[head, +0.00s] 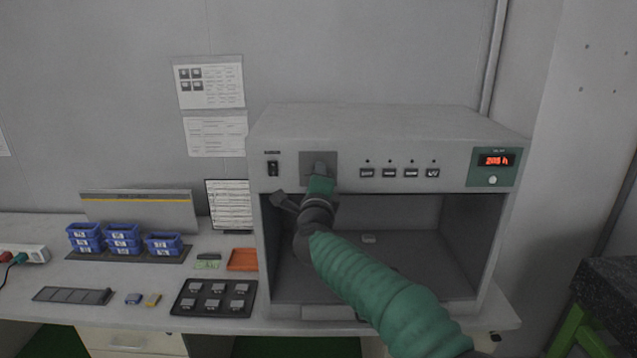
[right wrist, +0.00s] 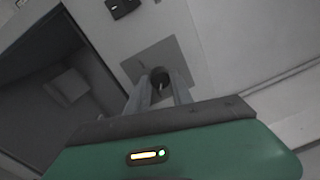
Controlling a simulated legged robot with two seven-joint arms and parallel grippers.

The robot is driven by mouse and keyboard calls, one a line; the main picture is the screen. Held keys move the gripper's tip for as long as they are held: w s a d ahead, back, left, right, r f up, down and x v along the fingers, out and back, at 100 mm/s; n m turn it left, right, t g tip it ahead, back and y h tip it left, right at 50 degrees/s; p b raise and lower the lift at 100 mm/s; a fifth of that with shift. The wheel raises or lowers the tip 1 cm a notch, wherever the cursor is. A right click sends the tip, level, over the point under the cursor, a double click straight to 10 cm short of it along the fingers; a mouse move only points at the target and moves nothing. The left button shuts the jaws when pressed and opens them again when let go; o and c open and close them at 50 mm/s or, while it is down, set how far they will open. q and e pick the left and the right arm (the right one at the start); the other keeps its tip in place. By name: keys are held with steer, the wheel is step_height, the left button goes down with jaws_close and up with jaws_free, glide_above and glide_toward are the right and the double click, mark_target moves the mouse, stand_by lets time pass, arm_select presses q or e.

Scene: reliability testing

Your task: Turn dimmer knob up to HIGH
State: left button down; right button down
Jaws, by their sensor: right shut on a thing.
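The dimmer knob (right wrist: 160,77) is a dark round knob on a grey square plate (right wrist: 176,52), on the front of the test cabinet (head: 380,122). In the head view the plate (head: 306,160) is at the upper left of the cabinet front, and my gripper hides the knob. My right gripper (head: 320,168) reaches up to the plate. In the right wrist view its two fingers (right wrist: 158,92) stand on either side of the knob and are shut on it. The knob's setting and any HIGH mark cannot be read. My left gripper is not in view.
A black rocker switch (head: 273,168) is left of the plate, with several push buttons (head: 390,173) to its right. The open chamber (head: 430,235) is below. Blue bins (head: 122,240) and a dark tray (head: 213,310) stand left.

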steer(key=shift+m, duration=0.6)
steer(key=c, duration=1.4)
jaws_free()
steer(key=shift+c, duration=0.2)
steer(key=o, duration=0.3)
steer(key=shift+w+a+f, duration=0.1)
steer(key=shift+w+a, duration=0.05)
steer(key=shift+w, duration=0.1)
steer(key=s+b, duration=0.1)
steer(key=s, duration=0.4)
steer(key=s+b, duration=0.2)
steer(key=s, duration=0.4)
steer(key=s+f+b, duration=0.1)
steer(key=s, duration=0.5)
steer(key=shift+a+b, duration=0.25)
steer(key=shift+b, duration=0.15)
steer(key=shift+w, duration=0.1)
